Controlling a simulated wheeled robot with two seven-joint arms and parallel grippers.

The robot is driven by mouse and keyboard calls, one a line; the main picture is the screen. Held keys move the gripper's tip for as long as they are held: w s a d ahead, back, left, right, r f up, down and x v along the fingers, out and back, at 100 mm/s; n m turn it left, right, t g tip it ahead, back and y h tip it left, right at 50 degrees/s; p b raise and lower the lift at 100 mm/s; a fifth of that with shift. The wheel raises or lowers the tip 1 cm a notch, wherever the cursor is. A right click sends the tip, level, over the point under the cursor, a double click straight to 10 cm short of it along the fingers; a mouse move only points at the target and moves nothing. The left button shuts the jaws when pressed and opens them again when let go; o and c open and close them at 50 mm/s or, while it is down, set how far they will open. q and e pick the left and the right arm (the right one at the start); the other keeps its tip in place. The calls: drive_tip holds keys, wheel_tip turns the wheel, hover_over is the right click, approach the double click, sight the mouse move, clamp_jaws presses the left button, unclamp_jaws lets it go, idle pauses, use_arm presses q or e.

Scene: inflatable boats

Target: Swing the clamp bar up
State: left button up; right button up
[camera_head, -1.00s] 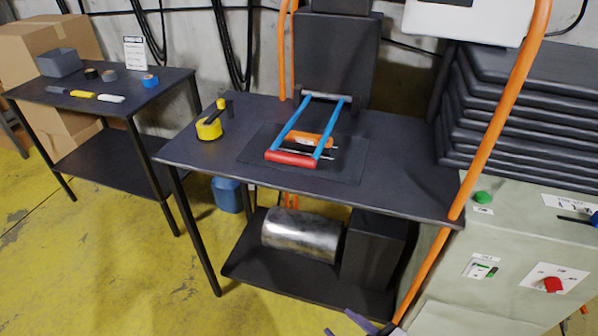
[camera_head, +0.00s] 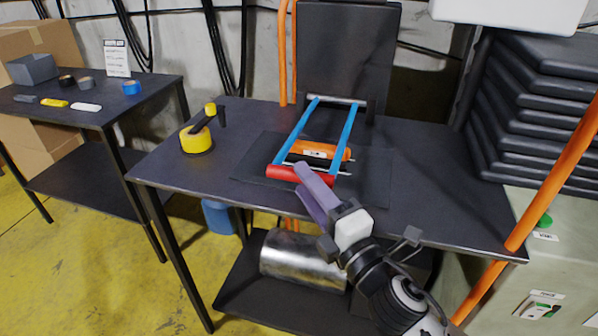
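The clamp bar is a frame with two blue arms and a red cross handle (camera_head: 284,171), hinged at a grey rod at the back of the dark table. It lies low, over an orange and black piece (camera_head: 318,150) on a dark mat. My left gripper is not in view.
A yellow tape-like roll with a black crank (camera_head: 197,139) stands left on the table. An upright dark panel (camera_head: 345,50) is behind the clamp. A metal cylinder (camera_head: 300,261) lies on the lower shelf. An orange pole (camera_head: 555,175) rises at the right, beside stacked black slabs (camera_head: 550,110).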

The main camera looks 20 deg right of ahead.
drive_tip(key=shift+x, duration=1.6)
clamp_jaws()
